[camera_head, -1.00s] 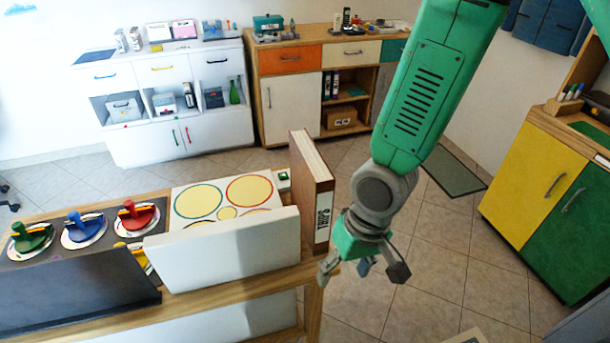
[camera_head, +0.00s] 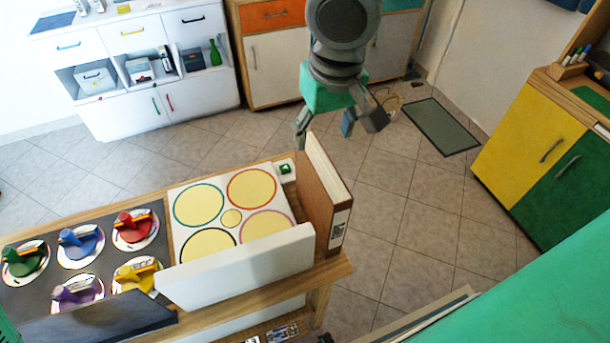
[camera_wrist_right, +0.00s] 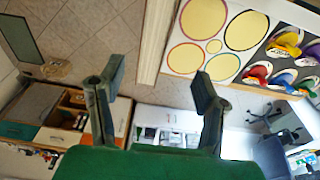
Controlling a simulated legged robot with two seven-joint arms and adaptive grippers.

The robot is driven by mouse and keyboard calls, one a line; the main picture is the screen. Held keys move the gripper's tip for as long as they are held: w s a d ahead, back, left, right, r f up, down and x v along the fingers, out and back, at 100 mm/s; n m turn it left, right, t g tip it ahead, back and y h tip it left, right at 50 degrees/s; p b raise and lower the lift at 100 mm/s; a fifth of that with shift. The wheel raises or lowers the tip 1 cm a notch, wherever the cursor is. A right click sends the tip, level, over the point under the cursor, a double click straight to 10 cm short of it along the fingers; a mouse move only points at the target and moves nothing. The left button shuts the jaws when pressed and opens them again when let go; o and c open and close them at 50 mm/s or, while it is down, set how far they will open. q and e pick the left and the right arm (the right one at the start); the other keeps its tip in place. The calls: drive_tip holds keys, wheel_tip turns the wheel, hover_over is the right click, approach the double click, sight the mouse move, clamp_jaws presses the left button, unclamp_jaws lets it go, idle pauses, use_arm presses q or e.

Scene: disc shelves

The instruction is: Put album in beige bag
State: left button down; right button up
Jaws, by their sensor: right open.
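A tall book-like album with a brown cover and pale page edges (camera_head: 325,190) stands upright at the right end of the wooden shelf. Its pale edge (camera_wrist_right: 154,42) also shows in the right wrist view. My right gripper (camera_head: 342,130) is open and empty, near the album's far top corner in the picture. In the right wrist view its two fingers (camera_wrist_right: 160,82) are spread apart, below the album's end. A small beige thing with a loop, perhaps the beige bag (camera_wrist_right: 57,68), is on the floor by the mat. My left gripper is not in view.
A white panel with yellow circles (camera_head: 225,205) lies left of the album, behind a white upright board (camera_head: 240,270). Coloured handled discs (camera_head: 78,243) sit further left. A dark mat (camera_head: 440,125) lies on open tiled floor. Yellow and green cabinets (camera_head: 530,145) stand at the right.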

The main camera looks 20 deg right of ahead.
sight(321, 164)
drive_tip(key=f, duration=0.2)
drive_tip(key=w+f, duration=0.1)
drive_tip(key=f, duration=0.5)
drive_tip(key=shift+w+d+f+b, duration=0.1)
drive_tip(key=shift+w+d+b, duration=0.15)
drive_tip(key=shift+d+b, duration=0.15)
drive_tip(key=shift+w+a+f, duration=0.1)
drive_tip(key=shift+f, duration=0.1)
drive_tip(key=f, duration=0.4)
drive_tip(key=shift+w, duration=0.2)
drive_tip(key=shift+w+d+f, duration=0.2)
drive_tip(key=shift+d+f, duration=0.1)
drive_tip(key=shift+f, duration=0.2)
drive_tip(key=shift+s+r, duration=0.1)
drive_tip(key=c, duration=1.3)
drive_tip(key=shift+a, duration=0.15)
clamp_jaws()
drive_tip(key=shift+r, duration=0.1)
